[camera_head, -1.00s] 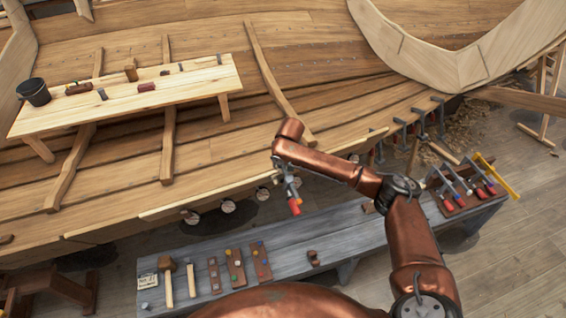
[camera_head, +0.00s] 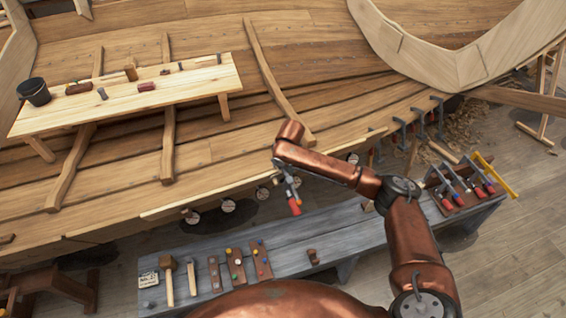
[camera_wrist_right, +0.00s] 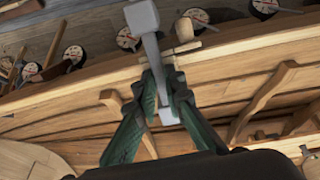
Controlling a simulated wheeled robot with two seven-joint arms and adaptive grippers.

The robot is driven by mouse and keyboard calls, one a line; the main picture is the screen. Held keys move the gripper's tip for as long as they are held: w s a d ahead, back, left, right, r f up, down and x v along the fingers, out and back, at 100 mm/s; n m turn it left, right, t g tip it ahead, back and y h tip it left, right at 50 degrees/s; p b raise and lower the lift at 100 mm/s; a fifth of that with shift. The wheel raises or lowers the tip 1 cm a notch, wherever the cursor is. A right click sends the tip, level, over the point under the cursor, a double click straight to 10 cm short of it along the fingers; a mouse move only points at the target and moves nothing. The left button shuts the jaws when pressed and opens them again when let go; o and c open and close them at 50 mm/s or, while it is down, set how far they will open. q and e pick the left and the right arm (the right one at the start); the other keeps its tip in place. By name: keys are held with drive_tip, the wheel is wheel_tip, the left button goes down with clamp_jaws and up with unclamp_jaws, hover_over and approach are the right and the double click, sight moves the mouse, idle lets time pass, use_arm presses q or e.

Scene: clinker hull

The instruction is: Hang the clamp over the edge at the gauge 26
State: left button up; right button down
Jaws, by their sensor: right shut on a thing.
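My right gripper (camera_head: 287,181) hangs in front of the hull's plank edge. It is shut on a clamp (camera_head: 294,207), whose red handle points down. In the right wrist view the green fingers (camera_wrist_right: 166,92) close around the clamp's grey metal bar (camera_wrist_right: 150,45). The clamp is clear of the wood in the head view; its jaw's exact gap to the edge cannot be told. Round white gauges (camera_head: 228,205) sit in a row below the plank edge (camera_head: 210,190), and several show in the right wrist view (camera_wrist_right: 127,38). Their numbers are too small to read. My left gripper is not in view.
A grey bench (camera_head: 330,232) below holds mallets (camera_head: 168,280), brown boards and a tray of red-handled clamps (camera_head: 462,190). More clamps (camera_head: 420,120) hang on the hull edge at right. A plank table (camera_head: 190,85) with a black bucket (camera_head: 34,92) stands at upper left.

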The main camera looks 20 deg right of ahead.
drive_tip(key=shift+s, duration=0.15)
drive_tip(key=c, duration=2)
unclamp_jaws()
drive_tip(key=shift+s, duration=0.1)
drive_tip(key=shift+o, duration=0.3)
drive_tip(key=shift+f, duration=0.1)
drive_tip(key=v, duration=1.2)
